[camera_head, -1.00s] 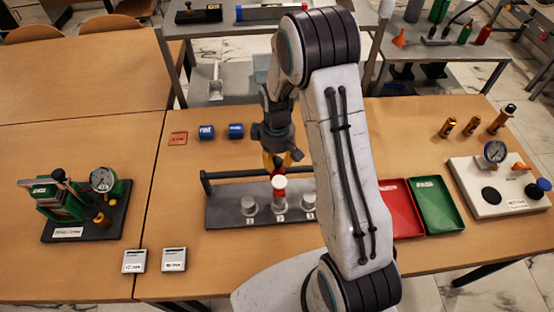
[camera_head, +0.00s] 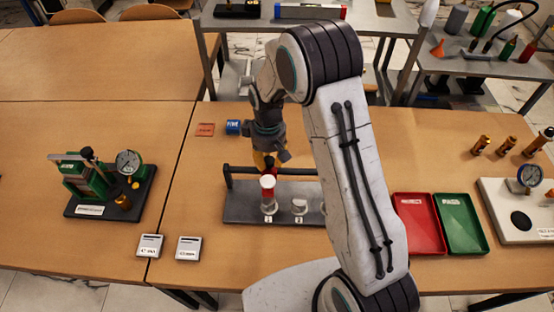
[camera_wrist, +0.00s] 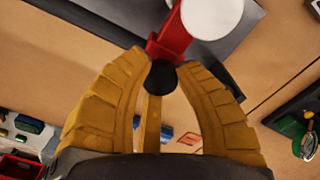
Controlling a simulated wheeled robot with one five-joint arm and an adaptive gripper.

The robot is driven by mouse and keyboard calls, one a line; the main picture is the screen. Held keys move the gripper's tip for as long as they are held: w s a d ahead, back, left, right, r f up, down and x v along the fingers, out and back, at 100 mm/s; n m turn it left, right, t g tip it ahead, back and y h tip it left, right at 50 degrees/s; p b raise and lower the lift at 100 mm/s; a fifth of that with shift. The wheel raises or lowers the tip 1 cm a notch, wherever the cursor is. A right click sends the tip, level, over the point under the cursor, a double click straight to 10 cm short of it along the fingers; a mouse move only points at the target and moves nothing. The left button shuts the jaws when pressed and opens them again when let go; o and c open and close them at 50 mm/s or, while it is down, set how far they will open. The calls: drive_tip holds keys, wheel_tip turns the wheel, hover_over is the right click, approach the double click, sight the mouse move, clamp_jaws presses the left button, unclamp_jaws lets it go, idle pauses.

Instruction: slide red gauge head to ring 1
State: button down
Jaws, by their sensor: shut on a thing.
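The red gauge head (camera_head: 267,193) stands at the left end of the grey rig (camera_head: 237,207), in line with ring 1 (camera_head: 269,209). Its white round face (camera_head: 267,181) points up toward the camera. Ring 2 (camera_head: 299,207) is bare to its right; my arm hides the part of the rig beyond it. My gripper (camera_head: 267,163) is behind the head, shut on its black knob. In the wrist view, the yellow fingers of my gripper (camera_wrist: 162,66) close around the black knob (camera_wrist: 161,77), with the red body (camera_wrist: 171,36) and white face (camera_wrist: 212,14) beyond.
A dark rail (camera_head: 298,171) runs along the rig's back. A blue block (camera_head: 232,127) and an orange card (camera_head: 205,130) lie behind it. Red (camera_head: 418,235) and green (camera_head: 464,237) trays lie to the right. Two small pale boxes (camera_head: 188,248) (camera_head: 150,246) sit front left.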

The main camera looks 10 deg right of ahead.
drive_tip(key=shift+f, duration=0.1)
drive_tip(key=c, duration=0.9)
unclamp_jaws()
drive_tip(key=shift+o, duration=0.2)
drive_tip(key=shift+r, duration=0.2)
wheel_tip(320, 180, up, 12)
drive_tip(key=shift+f, duration=0.15)
